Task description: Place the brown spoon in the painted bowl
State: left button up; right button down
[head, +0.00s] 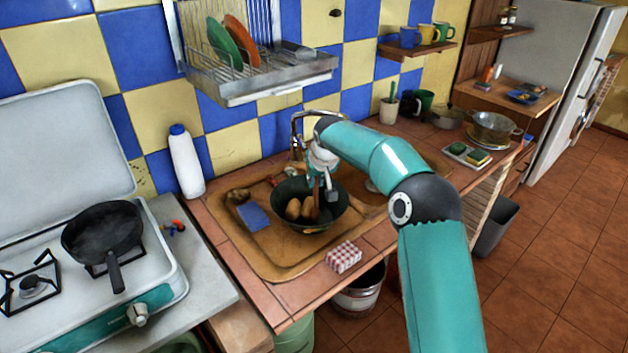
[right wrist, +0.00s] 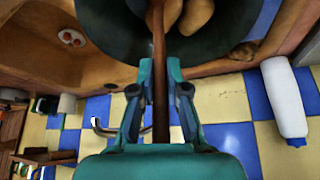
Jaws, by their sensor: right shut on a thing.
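The painted bowl (head: 336,211) is dark, sits on the brown sink counter and holds several potatoes (head: 295,209). It also shows at the top of the right wrist view (right wrist: 110,30). My right gripper (head: 322,188) is over the bowl, pointing down, with its fingers (right wrist: 160,78) closed around the brown spoon (right wrist: 159,45). The spoon's long handle runs between the fingers, and its far part reaches over the bowl beside the potatoes. Its far end is cut off in the wrist view, so I cannot tell whether it touches the bowl. My left gripper is out of view.
A blue sponge (head: 252,214) lies left of the bowl and a red checked box (head: 343,257) in front. A white bottle (head: 186,161) stands behind left. A dish rack (head: 275,88) hangs above. A pan (head: 103,232) sits on the stove.

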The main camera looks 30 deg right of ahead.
jog(key=shift+f, duration=0.2)
jog(key=c, duration=1.2)
grip_release()
jog(key=shift+r, duration=0.1)
jog(key=shift+o, duration=0.2)
jog(key=shift+r, duration=0.1)
jog(key=b+v, duration=0.1)
jog(key=v, duration=1.1)
jog(key=shift+b, duration=0.35)
